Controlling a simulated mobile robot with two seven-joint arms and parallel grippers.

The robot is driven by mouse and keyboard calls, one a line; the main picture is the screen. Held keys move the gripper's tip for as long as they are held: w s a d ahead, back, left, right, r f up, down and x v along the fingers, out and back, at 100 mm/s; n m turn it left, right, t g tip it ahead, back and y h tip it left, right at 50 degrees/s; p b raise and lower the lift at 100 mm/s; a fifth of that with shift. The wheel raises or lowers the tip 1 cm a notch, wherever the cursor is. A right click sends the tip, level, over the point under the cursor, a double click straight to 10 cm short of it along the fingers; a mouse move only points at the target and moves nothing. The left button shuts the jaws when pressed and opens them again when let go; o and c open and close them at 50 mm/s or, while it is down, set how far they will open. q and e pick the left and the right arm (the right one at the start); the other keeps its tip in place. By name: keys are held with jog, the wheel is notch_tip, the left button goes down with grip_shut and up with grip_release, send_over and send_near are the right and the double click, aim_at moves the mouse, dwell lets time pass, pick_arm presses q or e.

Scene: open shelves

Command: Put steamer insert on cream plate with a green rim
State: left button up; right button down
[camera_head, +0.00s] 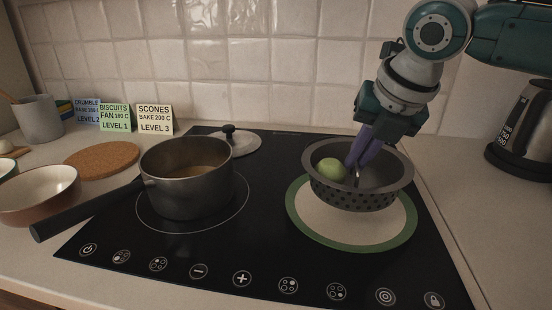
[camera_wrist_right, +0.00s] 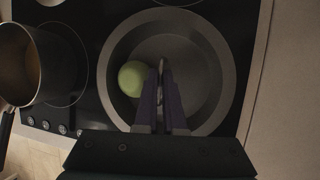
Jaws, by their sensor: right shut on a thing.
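The steamer insert (camera_head: 352,197) is a dark grey perforated bowl with a wide rim, roughly upright over the cream plate with a green rim (camera_head: 302,222). I cannot tell whether its base touches the plate. The insert also shows from above in the wrist view (camera_wrist_right: 205,75). A round green item (camera_head: 330,170) lies inside it, left of my fingers. My right gripper (camera_head: 354,163) reaches down into the insert, its purple fingers shut on a thin upright part at its middle. The fingers also show in the wrist view (camera_wrist_right: 161,75). My left gripper is out of view.
A dark saucepan (camera_head: 188,196) with brown contents stands left on the black hob (camera_head: 262,215), its handle pointing front left. A lid (camera_head: 242,145) lies behind it. A kettle (camera_head: 526,130) stands at the right. Bowls (camera_head: 38,205) and a cork mat (camera_head: 100,160) are at the left.

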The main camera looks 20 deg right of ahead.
aim_at(353, 183)
notch_tip(353, 183, down, 4)
jog(key=shift+f, duration=0.15)
jog(key=c, duration=1.5)
grip_release()
jog(key=shift+f, duration=0.1)
jog(key=o, duration=0.5)
